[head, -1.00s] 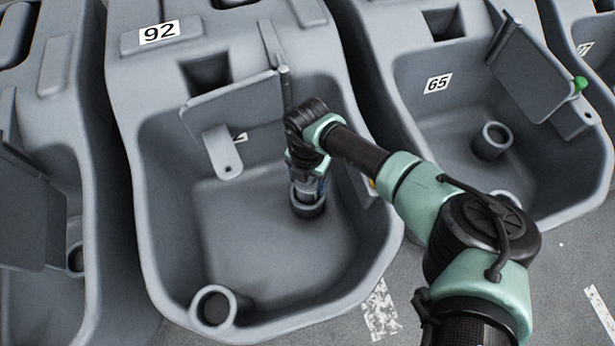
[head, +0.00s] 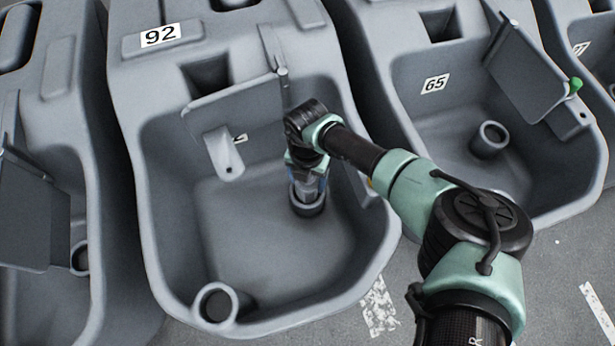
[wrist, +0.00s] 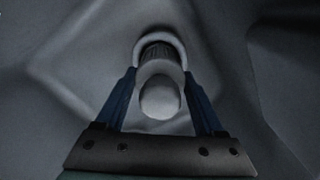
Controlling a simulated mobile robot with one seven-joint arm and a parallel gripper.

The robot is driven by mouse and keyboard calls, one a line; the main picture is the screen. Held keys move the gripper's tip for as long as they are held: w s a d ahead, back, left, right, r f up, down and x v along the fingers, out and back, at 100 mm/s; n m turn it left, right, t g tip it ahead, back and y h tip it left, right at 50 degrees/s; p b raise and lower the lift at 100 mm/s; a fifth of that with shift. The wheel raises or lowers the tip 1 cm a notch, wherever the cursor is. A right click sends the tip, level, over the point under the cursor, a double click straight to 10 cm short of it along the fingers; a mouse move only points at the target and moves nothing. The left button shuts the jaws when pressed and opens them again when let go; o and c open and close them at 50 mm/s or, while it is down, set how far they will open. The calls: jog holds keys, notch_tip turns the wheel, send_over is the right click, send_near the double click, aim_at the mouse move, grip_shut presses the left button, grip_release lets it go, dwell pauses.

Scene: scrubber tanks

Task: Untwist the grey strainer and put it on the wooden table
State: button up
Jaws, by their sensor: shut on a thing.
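The grey strainer (wrist: 160,97) shows in the wrist view as a pale rounded knob with a ribbed dark part behind it. It sits at a round grey collar on the floor of the tank marked 92 (head: 142,190). My gripper (wrist: 160,75) has its two blue fingers on either side of the strainer, shut on it. In the head view my gripper (head: 308,184) points down into the collar (head: 307,208), and the strainer is mostly hidden there. I cannot tell whether its threads are free. The wooden table is not in view.
A hinged grey flap (head: 235,110) and a thin post stand left of my gripper. A second round pipe (head: 216,306) is at the tank's front left. Tank 65 (head: 460,110) stands close on the right. The tank's middle floor is clear.

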jog(key=shift+r+p, duration=0.8)
jog(key=shift+p, duration=0.2)
dwell(0.7)
notch_tip(320, 180, up, 6)
jog(key=p, duration=0.7)
jog(key=shift+r, duration=0.1)
notch_tip(320, 180, up, 6)
jog(key=p, duration=0.6)
jog(key=shift+p, duration=0.4)
notch_tip(320, 180, up, 6)
jog(key=p, duration=0.7)
dwell(0.5)
notch_tip(320, 180, up, 6)
jog(key=p, duration=0.7)
